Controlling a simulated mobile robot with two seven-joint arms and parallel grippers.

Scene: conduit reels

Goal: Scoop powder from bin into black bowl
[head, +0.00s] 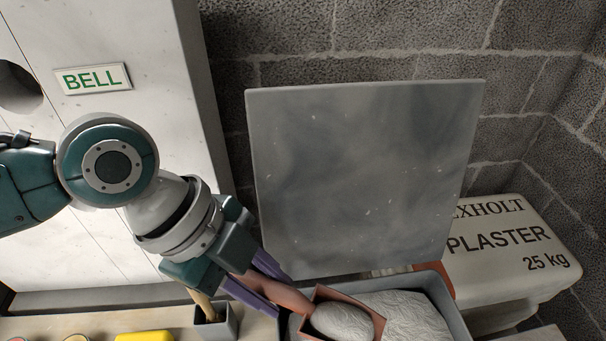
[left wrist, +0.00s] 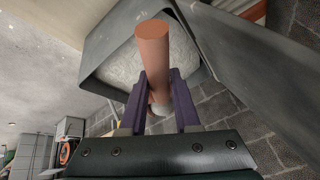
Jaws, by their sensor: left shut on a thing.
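My left gripper (head: 279,292) is shut on the handle of a terracotta-coloured scoop (head: 312,297). Its purple fingers also show around the handle (left wrist: 153,50) in the left wrist view. The scoop's box-shaped head holds a heaped mound of white powder (head: 342,323). In the head view it is over the grey bin (head: 449,298), which has more white powder (head: 408,312) inside. I cannot tell whether the scoop touches the powder below. The bin also shows in the left wrist view (left wrist: 103,42). I see no black bowl. My right gripper is not in view.
A large grey panel (head: 365,180) stands upright behind the bin. A plaster bag (head: 505,245) lies to the right. A small grey holder (head: 217,325) with a wooden handle stands left of the bin. A yellow item (head: 144,337) is at the bottom edge.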

